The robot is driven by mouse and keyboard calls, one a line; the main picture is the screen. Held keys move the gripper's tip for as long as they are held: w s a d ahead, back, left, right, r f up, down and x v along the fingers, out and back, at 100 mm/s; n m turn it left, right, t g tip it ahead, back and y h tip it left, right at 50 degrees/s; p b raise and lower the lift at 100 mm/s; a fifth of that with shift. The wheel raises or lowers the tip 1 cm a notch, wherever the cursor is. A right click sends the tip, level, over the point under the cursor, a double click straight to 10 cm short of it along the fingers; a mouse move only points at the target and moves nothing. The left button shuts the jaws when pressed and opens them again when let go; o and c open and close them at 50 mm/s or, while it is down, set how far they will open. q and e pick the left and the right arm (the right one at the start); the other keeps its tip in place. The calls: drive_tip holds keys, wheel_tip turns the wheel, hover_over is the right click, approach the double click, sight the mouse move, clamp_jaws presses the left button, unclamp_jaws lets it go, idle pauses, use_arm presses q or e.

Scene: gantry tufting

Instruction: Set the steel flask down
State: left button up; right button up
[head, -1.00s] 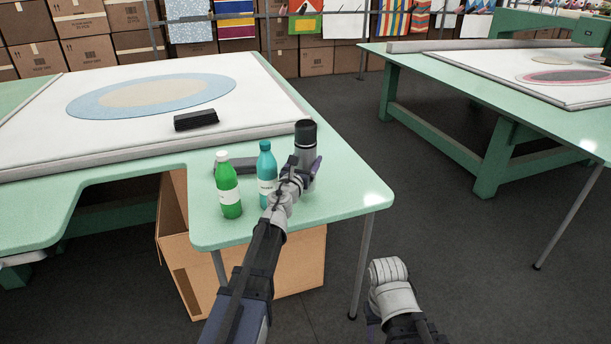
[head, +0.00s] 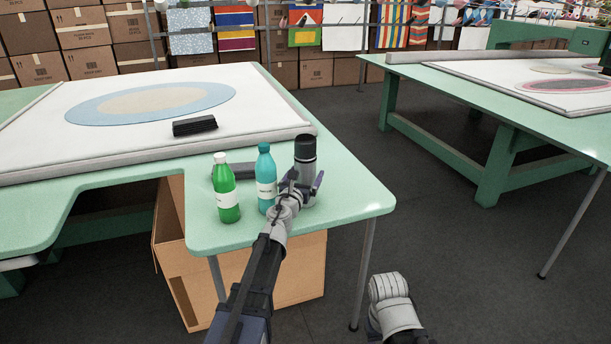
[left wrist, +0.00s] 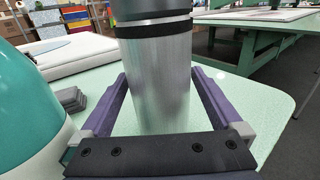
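The steel flask (head: 305,160) is a grey cylinder with a dark cap, upright above the right part of the green table (head: 345,197). My left gripper (head: 303,190) has its purple fingers on both sides of the flask and appears shut on it. In the left wrist view the flask's brushed metal body (left wrist: 162,85) stands between the fingers. Its base is hidden by the gripper, so I cannot tell whether it touches the table. Part of my right arm shows at the lower right of the head view, but its fingers do not show.
A teal bottle (head: 265,180) stands close left of the flask, with a green bottle (head: 227,190) beyond it. A dark grey bar (head: 250,172) lies behind them. A black block (head: 194,126) rests on the white framed cloth (head: 120,140). Bare table lies right of the flask.

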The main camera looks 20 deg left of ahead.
use_arm(q)
drive_tip(key=shift+r, duration=0.15)
drive_tip(key=shift+s, duration=0.2)
drive_tip(key=s, duration=1.1)
drive_tip(key=shift+s+a, duration=0.2)
drive_tip(key=shift+s, duration=0.15)
